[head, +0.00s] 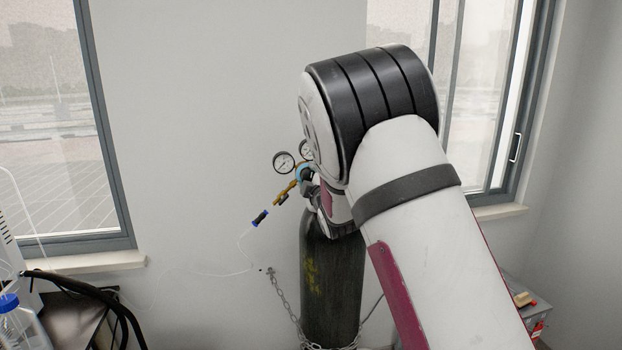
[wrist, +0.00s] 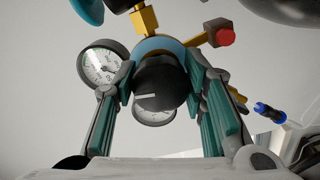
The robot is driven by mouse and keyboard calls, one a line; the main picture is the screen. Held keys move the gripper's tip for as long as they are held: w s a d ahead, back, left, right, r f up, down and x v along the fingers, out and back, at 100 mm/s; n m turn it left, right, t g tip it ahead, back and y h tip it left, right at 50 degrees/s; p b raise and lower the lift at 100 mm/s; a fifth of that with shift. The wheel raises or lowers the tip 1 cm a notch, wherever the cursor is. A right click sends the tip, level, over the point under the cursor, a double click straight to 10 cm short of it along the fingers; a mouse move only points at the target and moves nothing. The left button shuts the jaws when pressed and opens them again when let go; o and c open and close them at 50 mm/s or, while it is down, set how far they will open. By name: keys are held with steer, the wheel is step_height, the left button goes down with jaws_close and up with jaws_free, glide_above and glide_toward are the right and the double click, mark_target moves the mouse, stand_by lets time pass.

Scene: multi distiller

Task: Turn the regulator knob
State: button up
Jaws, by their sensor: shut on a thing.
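The regulator knob (wrist: 160,88) is black with a white line on its face, in the middle of the wrist view. My gripper (wrist: 160,75) has its teal-padded fingers on the left and right sides of the knob and is shut on it. The white line points left, close to horizontal. The brass regulator (head: 286,190) sits on top of a dark gas cylinder (head: 330,285) in the head view. My arm hides the knob and most of the gripper there.
Two round gauges, one left of the knob (wrist: 101,63) and one behind it (wrist: 155,116), are close to the fingers. A red-ended brass valve (wrist: 220,32) is at upper right. A blue hose fitting (head: 260,217) hangs left of the cylinder. A chain (head: 280,292) holds the cylinder near the wall.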

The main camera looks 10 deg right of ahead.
steer(key=shift+n, duration=0.5)
steer(key=o, duration=1.2)
steer(key=shift+c, duration=0.2)
steer(key=s, duration=1.2)
